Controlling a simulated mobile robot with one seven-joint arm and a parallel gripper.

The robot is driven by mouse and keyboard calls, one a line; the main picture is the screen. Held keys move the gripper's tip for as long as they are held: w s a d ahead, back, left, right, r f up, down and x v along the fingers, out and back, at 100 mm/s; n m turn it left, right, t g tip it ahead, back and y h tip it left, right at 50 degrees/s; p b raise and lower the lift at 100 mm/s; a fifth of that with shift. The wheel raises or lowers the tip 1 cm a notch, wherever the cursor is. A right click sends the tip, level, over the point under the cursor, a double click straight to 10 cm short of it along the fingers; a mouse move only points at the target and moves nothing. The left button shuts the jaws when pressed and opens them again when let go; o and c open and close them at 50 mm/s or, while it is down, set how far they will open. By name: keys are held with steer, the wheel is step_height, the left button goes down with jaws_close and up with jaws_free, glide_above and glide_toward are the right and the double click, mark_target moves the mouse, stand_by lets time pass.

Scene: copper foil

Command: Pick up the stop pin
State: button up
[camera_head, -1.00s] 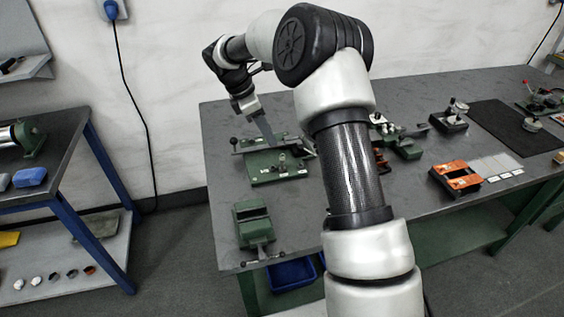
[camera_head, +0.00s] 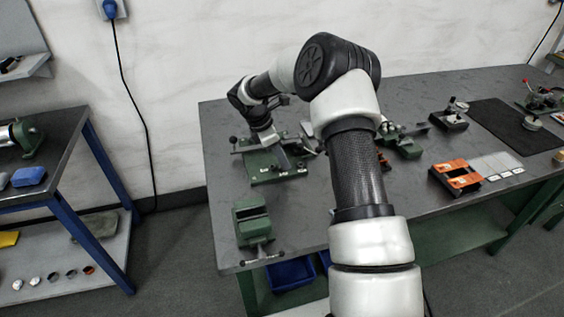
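My gripper (camera_head: 284,160) is low over the green fixture plate (camera_head: 263,178) on the left part of the workbench. It points down and to the right, with its tip close to the small parts on the plate. At this size I cannot tell whether the fingers are open or shut, or whether they touch anything. I cannot make out the stop pin with certainty. Several small dark and light parts sit on the plate near the fingertips, partly hidden by my gripper.
A green vise (camera_head: 252,222) stands at the bench's front left corner. My arm crosses the middle of the grey workbench (camera_head: 218,135). An orange and black block (camera_head: 457,176), pale cards and a dark mat (camera_head: 500,125) lie to the right. A side table (camera_head: 45,160) stands at left.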

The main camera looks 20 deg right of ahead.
jaws_close()
steer(key=shift+r, duration=0.1)
